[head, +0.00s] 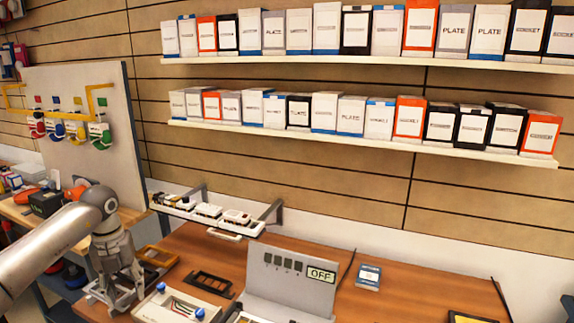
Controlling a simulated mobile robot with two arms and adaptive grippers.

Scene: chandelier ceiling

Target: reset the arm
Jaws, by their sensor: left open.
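My left arm (40,245) comes in from the left edge and bends down at a grey joint. My left gripper (112,296) points down at the left end of the wooden table (225,255). Its metal fingers are apart and I see nothing held between them. It is left of a yellow frame (158,257) and of a white box with blue knobs (178,304). My right arm and gripper do not show.
A grey panel marked OFF (290,283) stands mid-table, with a black frame (208,284) left of it. A small rack (205,212) is on the wall. Two shelves of boxes (350,140) hang above. A board (90,130) stands behind my arm.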

